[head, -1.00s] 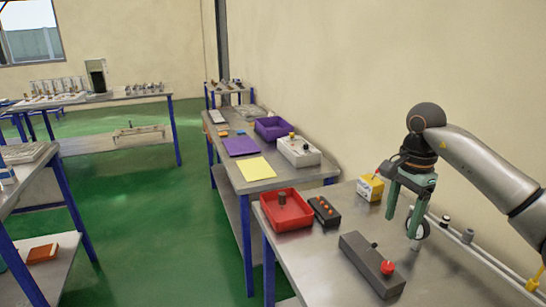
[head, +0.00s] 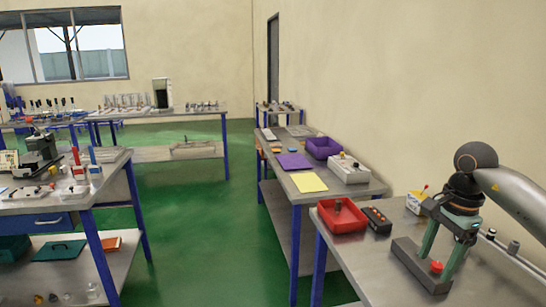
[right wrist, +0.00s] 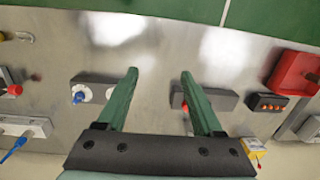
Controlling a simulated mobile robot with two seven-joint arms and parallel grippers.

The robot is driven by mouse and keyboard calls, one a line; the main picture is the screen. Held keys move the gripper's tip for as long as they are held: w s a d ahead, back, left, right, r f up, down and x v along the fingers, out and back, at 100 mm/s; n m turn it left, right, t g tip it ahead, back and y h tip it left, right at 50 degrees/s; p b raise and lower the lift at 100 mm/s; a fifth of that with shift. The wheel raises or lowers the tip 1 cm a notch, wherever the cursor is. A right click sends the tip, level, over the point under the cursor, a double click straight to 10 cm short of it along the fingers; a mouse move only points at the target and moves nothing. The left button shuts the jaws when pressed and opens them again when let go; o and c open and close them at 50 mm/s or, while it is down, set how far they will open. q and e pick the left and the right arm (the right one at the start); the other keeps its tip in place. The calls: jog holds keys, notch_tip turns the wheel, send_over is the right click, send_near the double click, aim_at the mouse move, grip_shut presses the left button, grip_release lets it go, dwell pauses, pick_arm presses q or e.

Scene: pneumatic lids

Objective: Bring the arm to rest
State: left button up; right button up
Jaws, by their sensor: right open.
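My right gripper (head: 440,258) hangs over the near right bench (head: 375,264), fingers pointing down. In the right wrist view its two green fingers (right wrist: 160,75) are apart with nothing between them. In the head view the fingers overlap a long dark grey box (head: 408,257) with a red button (head: 436,267). In the right wrist view that box (right wrist: 222,100) lies beside and partly behind the right finger; I cannot tell whether they touch. My left gripper is in neither view.
A red tray (head: 329,223), a black button box (head: 377,220) and a yellow box (head: 414,203) stand on the same bench. A dark box with a blue button (right wrist: 95,90) shows in the right wrist view. The green aisle floor (head: 190,230) is clear.

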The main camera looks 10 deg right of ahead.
jog(key=w+a+f+t+y, duration=0.15)
jog(key=a+y, duration=0.25)
jog(key=a, duration=0.8)
jog(key=w+a+f+y, duration=0.1)
jog(key=a+f+y, duration=0.3)
jog(key=a, duration=0.7)
jog(key=s+a+r+m+t+y, duration=0.2)
jog(key=a+r+m+t+y, duration=0.8)
jog(key=m, duration=0.4)
jog(key=w+d+f+m+t+h, duration=0.25)
jog(key=d+m+t+h, duration=0.5)
jog(key=m, duration=0.95)
jog(key=s+d+f+m+g+h, duration=0.4)
jog(key=d+f+m+h, duration=0.3)
jog(key=f+m+h, duration=0.55)
jog(key=s+d+f+m+g+y, duration=0.1)
jog(key=s+f+m+g, duration=0.45)
jog(key=s+f, duration=0.4)
jog(key=s+d+f+m+g+y, duration=0.1)
jog(key=s+f+m+g, duration=0.4)
jog(key=s, duration=0.8)
jog(key=w+a+f+t+y, duration=0.1)
jog(key=a+f+t, duration=0.1)
jog(key=f, duration=0.4)
jog(key=w+a+f+t, duration=0.2)
jog(key=f, duration=0.3)
jog(key=shift+w+a+f+n+y, duration=0.15)
jog(key=shift+w+f+n+y, duration=0.15)
jog(key=shift+f+y, duration=0.1)
